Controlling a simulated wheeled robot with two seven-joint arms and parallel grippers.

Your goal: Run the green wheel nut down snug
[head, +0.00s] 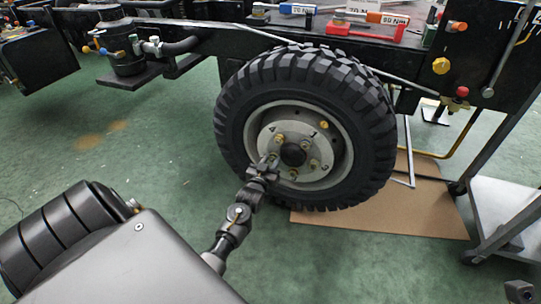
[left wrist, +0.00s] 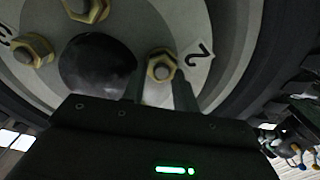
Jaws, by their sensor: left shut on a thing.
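The wheel (head: 235,130) is a black knobbly tyre with a grey hub, upright under the chassis. Brass-coloured nuts ring the dark hub cap (head: 293,153); one wheel nut (head: 280,138) shows at its upper left. My left gripper (head: 266,163) reaches the hub's left side. In the left wrist view, the fingers of my left gripper (left wrist: 160,84) are shut on a brass-looking wheel nut (left wrist: 162,68) beside the label "2" (left wrist: 199,53), right of the dark cap (left wrist: 97,66). No nut looks clearly green. My right gripper is out of view.
The chassis rail (head: 330,42) runs above the wheel, with torque tools (head: 380,18) and a red holder on top. A brown board (head: 400,215) lies under the wheel. A grey cart (head: 505,210) stands at the right. The green floor at the left is mostly clear.

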